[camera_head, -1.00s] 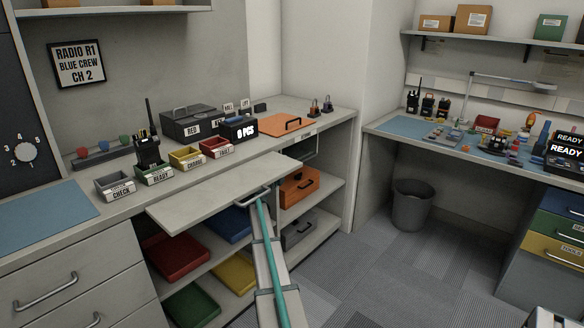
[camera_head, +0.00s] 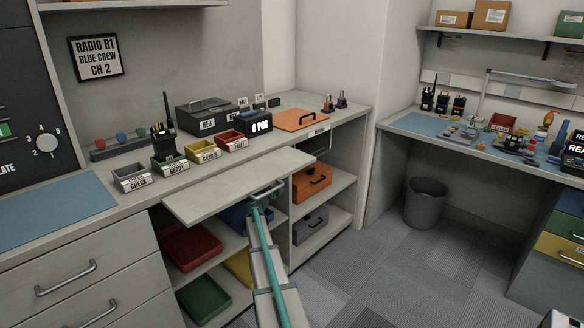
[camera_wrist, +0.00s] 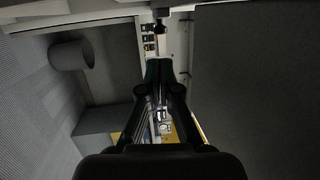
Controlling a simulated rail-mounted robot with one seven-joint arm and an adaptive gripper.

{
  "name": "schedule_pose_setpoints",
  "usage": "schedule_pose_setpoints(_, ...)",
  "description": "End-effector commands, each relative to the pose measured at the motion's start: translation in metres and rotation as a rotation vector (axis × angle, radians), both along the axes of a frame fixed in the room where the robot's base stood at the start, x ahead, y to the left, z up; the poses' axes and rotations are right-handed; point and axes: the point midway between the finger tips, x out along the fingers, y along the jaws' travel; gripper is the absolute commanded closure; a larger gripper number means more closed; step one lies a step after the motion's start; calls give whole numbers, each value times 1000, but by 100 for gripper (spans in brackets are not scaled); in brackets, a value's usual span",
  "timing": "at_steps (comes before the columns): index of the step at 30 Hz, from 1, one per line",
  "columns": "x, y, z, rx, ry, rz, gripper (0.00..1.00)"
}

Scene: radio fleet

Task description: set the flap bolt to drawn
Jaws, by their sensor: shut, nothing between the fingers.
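The flap (camera_head: 235,185) is a pale panel standing out level from the front of the counter, with a metal handle (camera_head: 268,188) at its front edge. My gripper (camera_wrist: 165,62) is shut and empty in the wrist view. In the head view my arm's end reaches just below the flap's front edge, near the handle, and the fingers are hard to make out. A broad dark surface (camera_wrist: 255,90), seemingly the flap's underside, fills the right of the wrist view. A small dark knob (camera_wrist: 160,27) shows beyond the fingertips; I cannot tell whether it is the bolt.
Open shelves below the counter hold a red tray (camera_head: 190,246), a green tray (camera_head: 204,297), an orange case (camera_head: 312,181) and a grey case (camera_head: 310,225). Small labelled bins line the counter behind the flap. A grey waste bin (camera_head: 426,203) stands on otherwise clear floor.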

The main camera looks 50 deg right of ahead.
Motion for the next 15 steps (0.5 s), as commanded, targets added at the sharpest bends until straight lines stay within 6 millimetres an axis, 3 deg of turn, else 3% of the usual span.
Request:
schedule_pose_setpoints(1,-3,11,-1,1,1,3,100)
schedule_pose_setpoints(6,-6,28,-4,0,0,1,100)
schedule_pose_setpoints(15,-6,35,-6,0,0,1,100)
